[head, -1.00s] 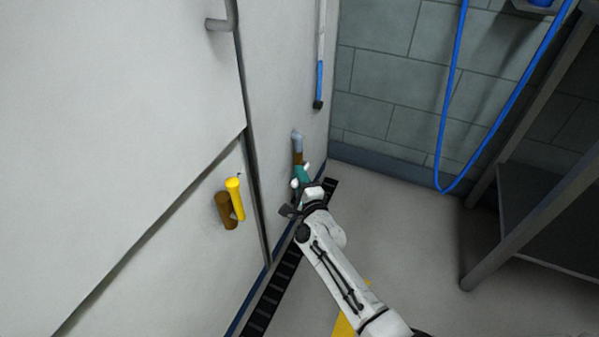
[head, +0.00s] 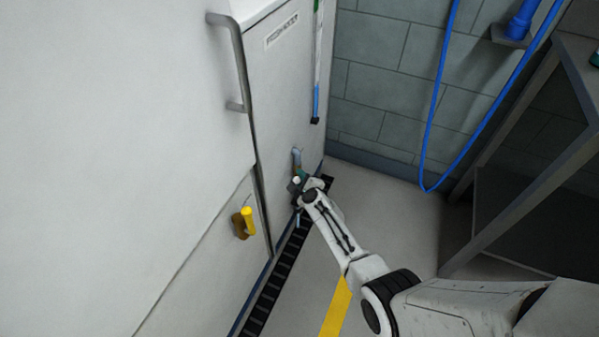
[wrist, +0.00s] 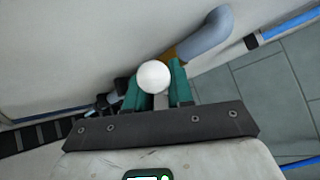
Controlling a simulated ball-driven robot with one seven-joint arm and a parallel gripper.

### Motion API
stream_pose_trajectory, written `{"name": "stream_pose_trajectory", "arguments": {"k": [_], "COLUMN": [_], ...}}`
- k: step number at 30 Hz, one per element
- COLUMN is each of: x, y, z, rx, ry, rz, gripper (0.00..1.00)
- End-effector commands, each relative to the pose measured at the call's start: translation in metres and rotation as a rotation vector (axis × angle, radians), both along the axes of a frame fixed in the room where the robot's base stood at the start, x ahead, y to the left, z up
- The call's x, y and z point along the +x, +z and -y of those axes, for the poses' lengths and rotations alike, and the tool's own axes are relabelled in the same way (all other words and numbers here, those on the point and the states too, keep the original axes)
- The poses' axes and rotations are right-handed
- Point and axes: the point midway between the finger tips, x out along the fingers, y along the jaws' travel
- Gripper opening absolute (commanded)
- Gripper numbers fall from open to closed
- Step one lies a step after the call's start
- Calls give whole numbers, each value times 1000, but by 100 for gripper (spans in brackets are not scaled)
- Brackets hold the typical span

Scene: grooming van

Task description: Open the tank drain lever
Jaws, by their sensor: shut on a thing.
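The drain lever ends in a white ball knob (wrist: 154,77), which sits between the two green fingers of my gripper (head: 299,181) low on the white cabinet (head: 283,95). In the wrist view the fingers of my gripper (wrist: 157,86) are shut on the knob, one on each side. A blue-grey bent pipe (wrist: 204,34) with a brass-coloured part sits just beyond the fingers. The pipe also shows in the head view (head: 297,157), just above my gripper. The rest of the lever is hidden behind the fingers.
A yellow handle on a brown fitting (head: 241,224) is on the white panel to the left. A dark floor grate (head: 273,288) runs along the cabinet base. A blue hose (head: 437,110) hangs on the tiled wall. A metal shelf frame (head: 500,205) stands at right.

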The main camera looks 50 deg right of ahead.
Motion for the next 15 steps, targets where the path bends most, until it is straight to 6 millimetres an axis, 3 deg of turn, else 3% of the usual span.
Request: {"name": "stream_pose_trajectory", "arguments": {"k": [1,15], "x": [3,5], "y": [9,10], "z": [-1,4], "rx": [23,143], "ry": [7,8], "rz": [-8,-51], "gripper": [0,0]}}
